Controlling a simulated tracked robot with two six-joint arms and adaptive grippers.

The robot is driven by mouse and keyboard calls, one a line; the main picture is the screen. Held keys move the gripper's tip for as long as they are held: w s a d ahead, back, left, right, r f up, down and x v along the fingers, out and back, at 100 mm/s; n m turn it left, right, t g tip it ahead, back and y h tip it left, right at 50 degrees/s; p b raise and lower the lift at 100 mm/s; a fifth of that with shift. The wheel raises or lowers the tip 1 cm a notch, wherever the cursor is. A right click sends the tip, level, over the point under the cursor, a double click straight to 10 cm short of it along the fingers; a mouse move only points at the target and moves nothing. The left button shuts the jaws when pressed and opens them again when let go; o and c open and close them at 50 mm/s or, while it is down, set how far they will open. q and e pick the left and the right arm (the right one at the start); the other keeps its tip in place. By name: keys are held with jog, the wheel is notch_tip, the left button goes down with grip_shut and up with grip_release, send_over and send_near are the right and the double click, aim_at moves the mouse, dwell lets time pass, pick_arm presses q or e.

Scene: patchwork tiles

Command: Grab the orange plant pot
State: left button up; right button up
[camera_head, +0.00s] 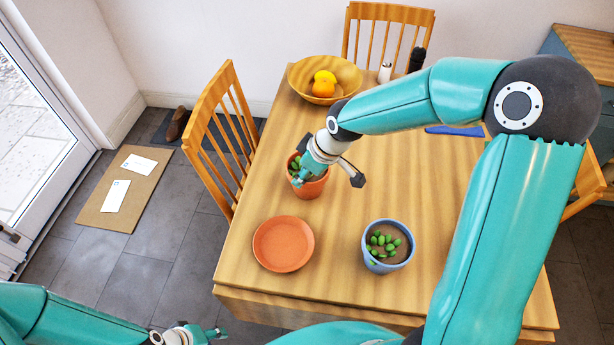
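The orange plant pot (314,189) stands upright on the wooden table, left of its middle, with a green plant in it. My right gripper (331,162) is over the pot's back right side and hides part of the rim and plant. Its dark fingertips are spread wide, one behind the pot and one to its right. I cannot tell whether it touches the pot. My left gripper (202,334) is low at the bottom edge, away from the pot, and only partly shown; its fingers cannot be made out.
An orange saucer (283,244) lies in front of the pot. A blue pot (388,266) with a plant stands to the right. A fruit bowl (299,84), a white shaker (385,73) and a dark one (417,60) are at the back. Chairs (212,100) surround the table (340,274).

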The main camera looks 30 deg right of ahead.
jog(key=shift+x, duration=1.5)
jog(key=shift+r, duration=0.1)
grip_shut()
jog(key=shift+w, duration=0.1)
